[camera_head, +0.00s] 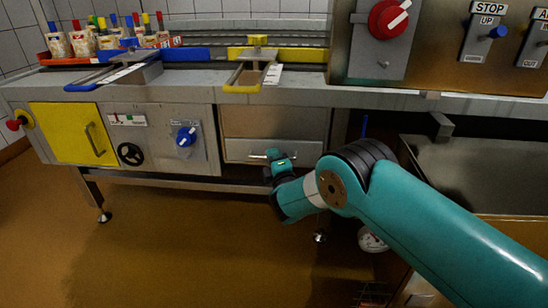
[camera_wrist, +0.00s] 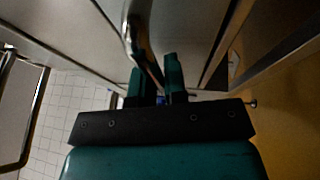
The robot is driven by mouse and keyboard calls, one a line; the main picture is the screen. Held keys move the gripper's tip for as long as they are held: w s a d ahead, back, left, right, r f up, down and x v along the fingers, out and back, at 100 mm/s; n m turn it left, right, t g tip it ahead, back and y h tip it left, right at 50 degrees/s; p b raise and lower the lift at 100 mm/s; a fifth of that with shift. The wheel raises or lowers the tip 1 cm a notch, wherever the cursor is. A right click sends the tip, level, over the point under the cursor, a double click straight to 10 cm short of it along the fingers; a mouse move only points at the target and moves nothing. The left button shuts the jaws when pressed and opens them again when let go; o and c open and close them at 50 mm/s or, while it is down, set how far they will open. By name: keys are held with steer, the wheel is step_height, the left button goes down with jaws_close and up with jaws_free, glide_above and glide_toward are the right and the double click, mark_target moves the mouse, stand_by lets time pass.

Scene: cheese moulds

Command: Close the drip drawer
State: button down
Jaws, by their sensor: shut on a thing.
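The drip drawer (camera_head: 306,151) seems to be the low grey metal front under a plain panel in the middle of the bench; how far it stands out is hard to tell. Its bar handle (camera_head: 256,156) runs across the front. My gripper (camera_head: 271,158) is at this handle, partly hidden by my own wrist in the head view. In the wrist view the curved metal handle (camera_wrist: 141,42) runs down between the two teal fingers of my gripper (camera_wrist: 156,78), which are shut on it.
A yellow door (camera_head: 68,134) with a handle, a black handwheel (camera_head: 131,154) and a blue knob (camera_head: 186,136) are on the bench front to the left. A grey basin or counter (camera_head: 480,170) stands right of the drawer. The brown floor in front is open at left.

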steer(key=c, duration=1.2)
jaws_free()
steer(key=shift+w+d, duration=0.1)
steer(key=shift+w, duration=0.05)
steer(key=shift+s+f, duration=0.2)
steer(key=shift+s, duration=0.3)
steer(key=shift+p+v, duration=8.25)
steer(key=shift+p, duration=2.55)
steer(key=shift+d+r, duration=0.1)
steer(key=shift+r, duration=0.1)
